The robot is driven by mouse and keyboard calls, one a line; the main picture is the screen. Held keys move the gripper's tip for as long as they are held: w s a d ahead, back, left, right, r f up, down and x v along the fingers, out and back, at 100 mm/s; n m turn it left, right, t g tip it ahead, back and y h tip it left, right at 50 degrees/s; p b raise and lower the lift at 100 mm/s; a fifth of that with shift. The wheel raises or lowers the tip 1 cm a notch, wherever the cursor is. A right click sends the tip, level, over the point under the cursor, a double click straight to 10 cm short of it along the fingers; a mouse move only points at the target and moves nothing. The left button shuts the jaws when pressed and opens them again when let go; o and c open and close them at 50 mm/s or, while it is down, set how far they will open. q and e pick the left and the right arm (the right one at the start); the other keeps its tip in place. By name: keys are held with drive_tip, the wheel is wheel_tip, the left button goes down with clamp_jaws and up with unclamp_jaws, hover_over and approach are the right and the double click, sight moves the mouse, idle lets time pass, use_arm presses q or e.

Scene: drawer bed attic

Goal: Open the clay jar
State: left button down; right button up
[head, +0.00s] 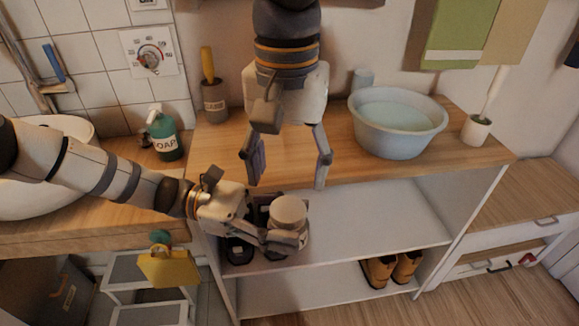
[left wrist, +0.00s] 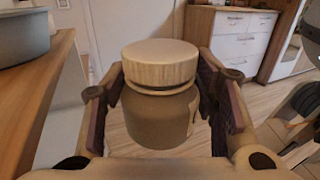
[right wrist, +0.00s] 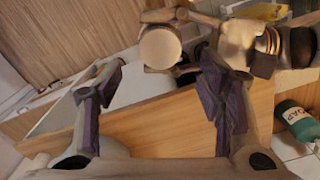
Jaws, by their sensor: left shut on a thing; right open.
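The clay jar (left wrist: 160,118) is brown and round, with a pale wooden lid (left wrist: 160,64) seated on top. My left gripper (head: 283,238) is shut on the jar's body, with a finger on each side, and holds it upright in front of the shelf unit. My right gripper (head: 287,186) is open and empty, pointing down above and behind the jar, apart from the lid. In the right wrist view the lid (right wrist: 160,47) shows beyond the open fingers.
The wooden counter (head: 340,160) carries a blue basin (head: 397,125), a brush cup (head: 476,130) and a grey pot (head: 215,103). A green soap bottle (head: 163,136) stands left. Dark shoes (head: 240,250) sit on the shelf (head: 380,225) beside the jar; brown boots (head: 390,270) sit lower.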

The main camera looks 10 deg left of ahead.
sight(288, 207)
wheel_tip(288, 207, down, 7)
drive_tip(key=shift+r, duration=0.1)
drive_tip(key=c, duration=1.2)
drive_tip(key=n, duration=0.3)
drive_tip(key=o, duration=1.3)
